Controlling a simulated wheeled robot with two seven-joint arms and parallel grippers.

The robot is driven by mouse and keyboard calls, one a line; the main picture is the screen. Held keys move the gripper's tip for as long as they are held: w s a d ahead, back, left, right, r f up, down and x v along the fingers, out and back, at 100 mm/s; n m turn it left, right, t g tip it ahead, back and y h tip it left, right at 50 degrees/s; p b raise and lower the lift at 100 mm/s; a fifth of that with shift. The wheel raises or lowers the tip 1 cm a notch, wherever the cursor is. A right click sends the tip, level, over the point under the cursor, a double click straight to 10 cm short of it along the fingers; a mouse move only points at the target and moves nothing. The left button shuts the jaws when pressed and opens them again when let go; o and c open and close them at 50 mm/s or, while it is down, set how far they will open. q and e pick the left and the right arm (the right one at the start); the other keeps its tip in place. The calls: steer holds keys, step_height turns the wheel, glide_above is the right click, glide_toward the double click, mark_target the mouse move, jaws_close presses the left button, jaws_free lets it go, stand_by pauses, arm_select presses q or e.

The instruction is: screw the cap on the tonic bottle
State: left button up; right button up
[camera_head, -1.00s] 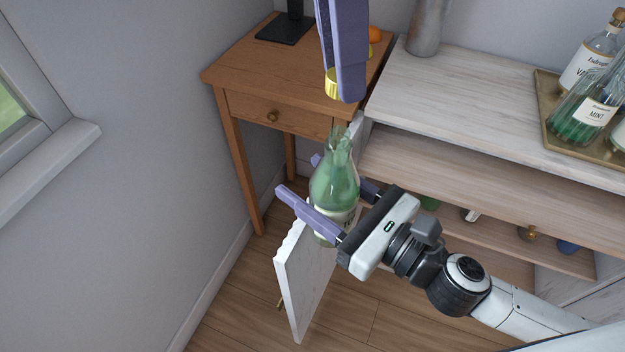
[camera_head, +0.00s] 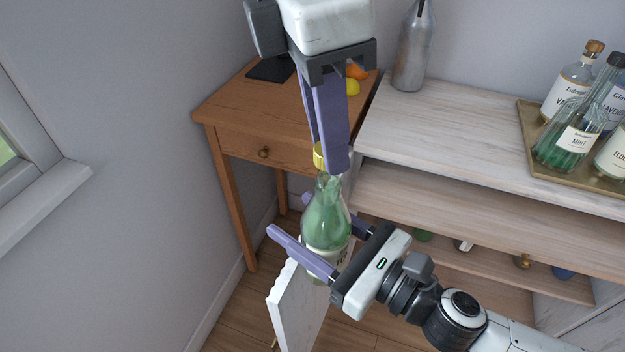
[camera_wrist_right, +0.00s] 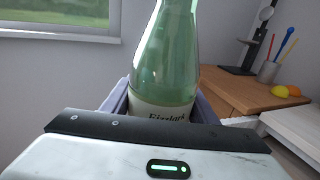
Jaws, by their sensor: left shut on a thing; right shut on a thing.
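The tonic bottle (camera_head: 326,222) is green glass with a pale label and stands roughly upright. My right gripper (camera_head: 288,214) is shut around its body; the right wrist view shows the bottle (camera_wrist_right: 172,60) between the fingers, with its top out of frame. My left gripper (camera_head: 327,165) points down from the top of the head view and is shut on a yellow-gold cap (camera_head: 319,155). The cap is just above the bottle's mouth, slightly left of it in the picture. A finger partly hides the cap, and I cannot tell whether it touches the rim.
A wooden side table (camera_head: 225,108) with fruit stands behind. A whitewashed shelf unit (camera_head: 440,130) is at the right, bearing a grey bottle (camera_head: 412,50) and a tray (camera_head: 545,175) of bottles. An open white door panel (camera_head: 293,310) is below the tonic bottle.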

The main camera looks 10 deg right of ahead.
arm_select(q)
steer(key=shift+f, duration=0.1)
steer(key=shift+f, duration=0.75)
steer(key=shift+f, duration=0.6)
stand_by(0.3)
